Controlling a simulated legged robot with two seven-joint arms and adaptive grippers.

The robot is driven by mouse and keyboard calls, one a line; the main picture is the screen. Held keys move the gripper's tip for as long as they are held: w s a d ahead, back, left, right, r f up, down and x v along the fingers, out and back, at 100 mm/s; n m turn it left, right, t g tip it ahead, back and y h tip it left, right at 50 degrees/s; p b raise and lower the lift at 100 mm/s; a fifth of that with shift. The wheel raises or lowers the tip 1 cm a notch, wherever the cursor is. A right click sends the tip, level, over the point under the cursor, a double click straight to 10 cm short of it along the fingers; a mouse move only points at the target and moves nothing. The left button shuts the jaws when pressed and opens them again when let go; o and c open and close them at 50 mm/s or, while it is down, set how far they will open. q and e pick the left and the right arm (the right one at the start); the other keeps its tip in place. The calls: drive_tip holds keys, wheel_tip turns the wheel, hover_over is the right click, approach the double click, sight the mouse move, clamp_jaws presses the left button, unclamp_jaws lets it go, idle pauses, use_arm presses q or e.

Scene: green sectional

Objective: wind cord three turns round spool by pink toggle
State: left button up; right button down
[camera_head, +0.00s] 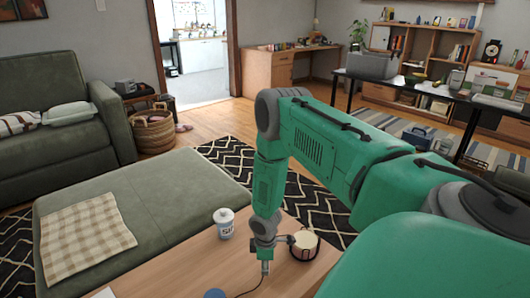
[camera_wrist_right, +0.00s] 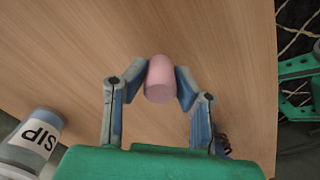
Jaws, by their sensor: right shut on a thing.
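My right gripper (camera_wrist_right: 160,85) is shut on the pink toggle (camera_wrist_right: 160,78), one finger on each side of it, above the bare wooden table. In the head view my right gripper (camera_head: 265,268) points down near the table's front, and the toggle cannot be made out there. A thin dark cord (camera_head: 250,287) curves from the gripper toward the bottom edge. A round blue thing (camera_head: 214,294) is cut off at that edge; I cannot tell whether it is the spool. My left gripper is out of view. No turns of cord on a spool can be seen.
A white jar marked SIP (camera_head: 225,223) stands left of my right arm. A round, pale-topped container (camera_head: 303,246) stands close to the right of the gripper. The wooden table (camera_head: 175,268) has bare room at left. A green ottoman (camera_head: 150,205) lies behind it.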

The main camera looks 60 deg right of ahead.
drive_tip(key=shift+f+b, duration=0.85)
drive_tip(key=shift+f, duration=0.25)
drive_tip(key=c, duration=1.2)
unclamp_jaws()
drive_tip(key=shift+r, duration=0.1)
wheel_tip(320, 180, up, 11)
drive_tip(key=shift+w+r, duration=0.1)
drive_tip(key=shift+r, duration=0.3)
